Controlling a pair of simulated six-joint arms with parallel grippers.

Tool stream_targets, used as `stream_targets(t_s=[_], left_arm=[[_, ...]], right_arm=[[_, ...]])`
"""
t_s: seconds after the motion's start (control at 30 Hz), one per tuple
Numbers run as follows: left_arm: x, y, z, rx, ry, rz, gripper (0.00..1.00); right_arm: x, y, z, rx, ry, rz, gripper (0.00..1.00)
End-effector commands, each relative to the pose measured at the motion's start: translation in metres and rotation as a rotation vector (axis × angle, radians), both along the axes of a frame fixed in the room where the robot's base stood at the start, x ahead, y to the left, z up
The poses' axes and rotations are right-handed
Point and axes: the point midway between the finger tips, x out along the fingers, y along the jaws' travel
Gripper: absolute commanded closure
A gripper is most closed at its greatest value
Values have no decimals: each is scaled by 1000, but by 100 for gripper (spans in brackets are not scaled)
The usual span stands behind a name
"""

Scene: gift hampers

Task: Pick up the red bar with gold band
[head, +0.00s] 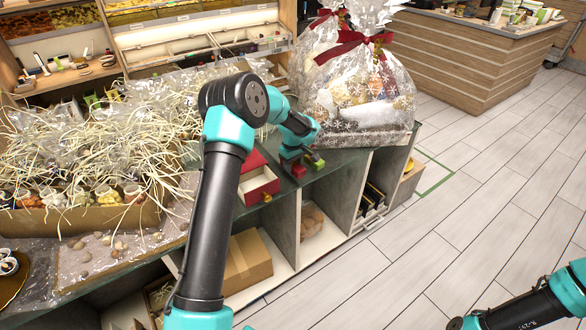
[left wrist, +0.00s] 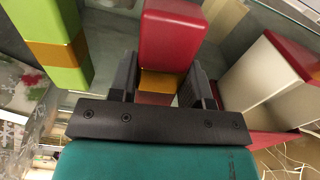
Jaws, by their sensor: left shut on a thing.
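The red bar (left wrist: 172,35) with a gold band (left wrist: 160,82) sits between the two fingers of my left gripper (left wrist: 168,92) in the left wrist view. The gripper is shut on it around the gold band. In the head view my left gripper (head: 297,163) is at the counter's front edge, and the bar is small and mostly hidden there. I cannot tell whether the bar touches the counter. A green bar (left wrist: 55,40) with a gold band stands beside it, apart from the gripper; it also shows in the head view (head: 319,164). My right gripper is out of view.
An open red and white box (head: 258,181) is left of the gripper; it shows at the right of the wrist view (left wrist: 268,75). A wrapped hamper (head: 365,100) stands just behind. Shredded straw and a crate (head: 90,218) fill the counter's left side. The floor at right is free.

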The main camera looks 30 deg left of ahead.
Motion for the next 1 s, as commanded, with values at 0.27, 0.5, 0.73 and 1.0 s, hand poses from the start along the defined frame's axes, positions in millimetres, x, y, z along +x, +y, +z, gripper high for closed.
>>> stream_targets(t_s=[0.27, 0.5, 0.73, 1.0], left_arm=[[1, 0, 52, 1, -5, 1, 81], [1, 0, 78, 2, -2, 0, 81], [0, 0, 80, 2, -2, 0, 81], [0, 0, 80, 2, -1, 0, 81]], right_arm=[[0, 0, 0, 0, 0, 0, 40], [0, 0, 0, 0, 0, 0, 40], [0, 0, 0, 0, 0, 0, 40], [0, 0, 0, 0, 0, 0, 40]])
